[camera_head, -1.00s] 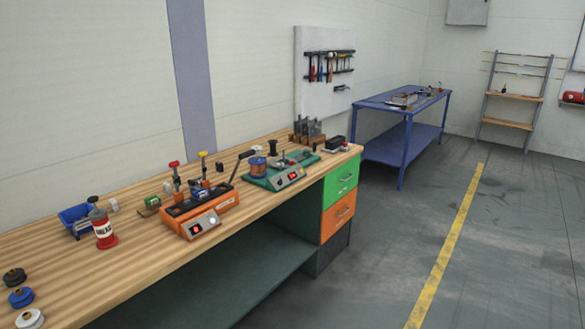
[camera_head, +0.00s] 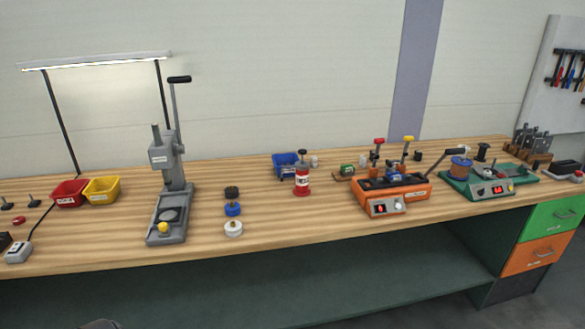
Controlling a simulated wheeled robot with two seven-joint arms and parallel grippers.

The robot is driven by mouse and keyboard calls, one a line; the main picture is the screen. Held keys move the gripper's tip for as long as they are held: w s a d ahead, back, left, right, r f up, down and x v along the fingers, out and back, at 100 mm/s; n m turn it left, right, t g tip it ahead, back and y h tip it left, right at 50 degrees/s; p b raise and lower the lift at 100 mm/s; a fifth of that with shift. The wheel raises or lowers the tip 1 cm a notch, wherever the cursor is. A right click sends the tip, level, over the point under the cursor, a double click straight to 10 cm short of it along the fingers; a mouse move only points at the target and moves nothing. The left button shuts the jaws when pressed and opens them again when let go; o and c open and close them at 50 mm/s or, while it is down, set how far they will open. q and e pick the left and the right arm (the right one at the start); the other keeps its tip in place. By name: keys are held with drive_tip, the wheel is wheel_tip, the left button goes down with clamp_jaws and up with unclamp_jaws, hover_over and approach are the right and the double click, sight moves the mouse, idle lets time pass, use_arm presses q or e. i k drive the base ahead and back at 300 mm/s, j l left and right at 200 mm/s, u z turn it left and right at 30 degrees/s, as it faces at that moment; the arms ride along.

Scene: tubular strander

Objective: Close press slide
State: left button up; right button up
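A grey press (camera_head: 172,190) stands upright on the left half of the wooden workbench. Its black-handled lever (camera_head: 177,95) points up. Neither of my grippers shows in the head view.
Red (camera_head: 70,193) and yellow (camera_head: 101,190) bins stand left of the press. Black, blue and white spools (camera_head: 233,210) sit to its right. Further right are a red-and-white bottle (camera_head: 302,180), an orange device (camera_head: 390,194) and a green device (camera_head: 485,186). Bare bench lies around the spools.

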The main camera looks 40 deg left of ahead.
sight(165, 218)
drive_tip(key=u, duration=1.9)
